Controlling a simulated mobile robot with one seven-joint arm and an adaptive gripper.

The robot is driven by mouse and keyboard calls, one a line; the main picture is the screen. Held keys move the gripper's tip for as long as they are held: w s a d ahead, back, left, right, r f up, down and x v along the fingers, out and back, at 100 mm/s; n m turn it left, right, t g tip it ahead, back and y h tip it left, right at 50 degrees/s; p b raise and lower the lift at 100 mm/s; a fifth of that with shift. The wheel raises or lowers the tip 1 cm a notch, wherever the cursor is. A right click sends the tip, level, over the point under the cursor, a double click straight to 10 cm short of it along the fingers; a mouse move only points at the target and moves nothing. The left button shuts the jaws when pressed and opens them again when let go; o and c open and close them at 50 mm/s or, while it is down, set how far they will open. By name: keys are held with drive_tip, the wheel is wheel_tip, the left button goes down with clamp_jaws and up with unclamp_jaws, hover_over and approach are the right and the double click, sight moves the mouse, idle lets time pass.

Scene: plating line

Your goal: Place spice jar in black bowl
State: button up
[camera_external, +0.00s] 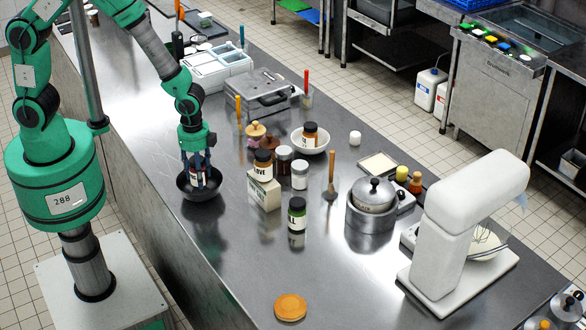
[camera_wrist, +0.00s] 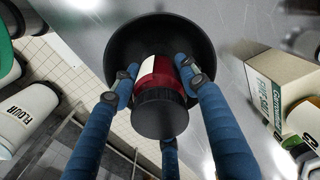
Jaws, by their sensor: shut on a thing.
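The black bowl (camera_external: 200,191) stands on the steel counter, left of centre. It also shows in the wrist view (camera_wrist: 124,48). My gripper (camera_external: 198,176) points down into the bowl, with its blue fingers closed around a spice jar (camera_external: 197,179). In the wrist view the jar (camera_wrist: 160,100) has a black lid and a red body with a white label, and sits between the fingers (camera_wrist: 158,82). The jar is over or inside the bowl. I cannot tell whether its base touches the bowl's bottom.
A carton (camera_external: 264,191) with a dark-lidded jar on it stands just right of the bowl. Further jars (camera_external: 299,175) and a white bowl (camera_external: 313,146) holding a jar are beyond. A green-labelled jar (camera_external: 297,214) stands nearer. The counter in front of the bowl is clear.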

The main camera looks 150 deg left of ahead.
drive_tip(key=shift+f, duration=1.75)
drive_tip(key=shift+f, duration=0.1)
drive_tip(key=o, duration=1.1)
wheel_tip(320, 180, up, 12)
drive_tip(key=shift+r, duration=0.1)
